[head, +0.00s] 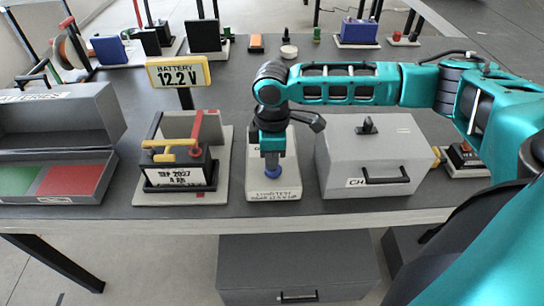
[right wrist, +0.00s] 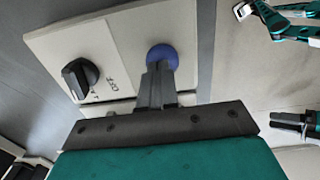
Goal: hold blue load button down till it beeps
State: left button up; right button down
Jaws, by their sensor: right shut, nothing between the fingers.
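The blue load button (head: 272,172) is on the front part of a pale tester box (head: 273,192) on the bench. It also shows in the right wrist view (right wrist: 162,55), round and blue on the pale face. My right gripper (head: 272,163) points down over the button, shut and empty. In the right wrist view its fingertips (right wrist: 159,68) overlap the button's near edge and appear to touch it. I cannot tell how far the button is pressed. A black knob (right wrist: 79,78) with lettering beside it sits on the same face.
A battery (head: 178,166) on a stand is to the left, with a yellow sign (head: 178,73) reading 12.2 V behind it. A grey chest (head: 366,148) stands close on the right. An open grey case (head: 60,140) is at far left.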

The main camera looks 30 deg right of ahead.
jog(key=shift+s+a+f+p, duration=0.15)
jog(key=shift+s+f+p, duration=0.05)
jog(key=shift+s+p, duration=0.15)
notch_tip(320, 180, up, 2)
jog(key=shift+w+p, duration=0.15)
jog(key=shift+p, duration=0.95)
notch_tip(320, 180, up, 12)
jog(key=shift+w+r+b, duration=0.2)
jog(key=shift+b, duration=0.1)
